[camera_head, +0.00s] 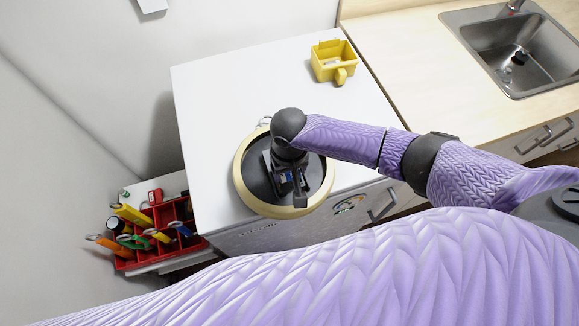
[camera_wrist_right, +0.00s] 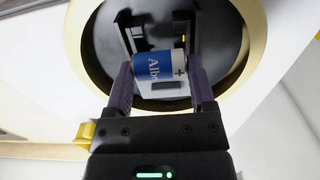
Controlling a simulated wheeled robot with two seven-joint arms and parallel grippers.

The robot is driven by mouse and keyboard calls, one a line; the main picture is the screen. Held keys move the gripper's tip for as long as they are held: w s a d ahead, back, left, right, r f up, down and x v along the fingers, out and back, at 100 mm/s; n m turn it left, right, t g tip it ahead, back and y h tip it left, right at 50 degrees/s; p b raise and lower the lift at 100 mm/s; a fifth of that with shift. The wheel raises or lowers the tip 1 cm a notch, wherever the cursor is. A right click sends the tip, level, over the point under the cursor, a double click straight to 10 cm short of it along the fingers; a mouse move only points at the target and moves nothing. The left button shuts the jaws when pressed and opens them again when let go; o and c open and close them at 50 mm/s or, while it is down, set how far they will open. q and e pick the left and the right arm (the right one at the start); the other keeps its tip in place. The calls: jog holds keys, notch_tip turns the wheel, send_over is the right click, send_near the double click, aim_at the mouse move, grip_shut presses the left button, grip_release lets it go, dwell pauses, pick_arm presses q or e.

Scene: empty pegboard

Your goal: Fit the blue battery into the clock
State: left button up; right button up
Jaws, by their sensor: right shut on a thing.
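The clock (camera_head: 245,183) lies back side up on the white counter, a black disc with a cream rim; the rim also shows in the right wrist view (camera_wrist_right: 75,50). My right gripper (camera_head: 290,190) is over the clock's middle. In the right wrist view my right gripper (camera_wrist_right: 160,85) is shut on the blue battery (camera_wrist_right: 153,67), which has a white end with a plus mark. The battery is held at the clock's battery compartment (camera_wrist_right: 128,30); I cannot tell whether it is seated. My left gripper is not in view.
A yellow bin (camera_head: 333,62) stands at the back right of the white counter (camera_head: 215,95). A red tool caddy (camera_head: 160,225) with several tools is at the lower left. A sink (camera_head: 510,45) is at the upper right. The counter's back left is clear.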

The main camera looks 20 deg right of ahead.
jog(key=shift+r+p, duration=0.1)
jog(key=shift+p, duration=0.2)
jog(key=shift+f+b, duration=0.95)
jog(key=shift+f, duration=0.45)
jog(key=o, duration=1.2)
notch_tip(320, 180, up, 10)
jog(key=p, duration=0.3)
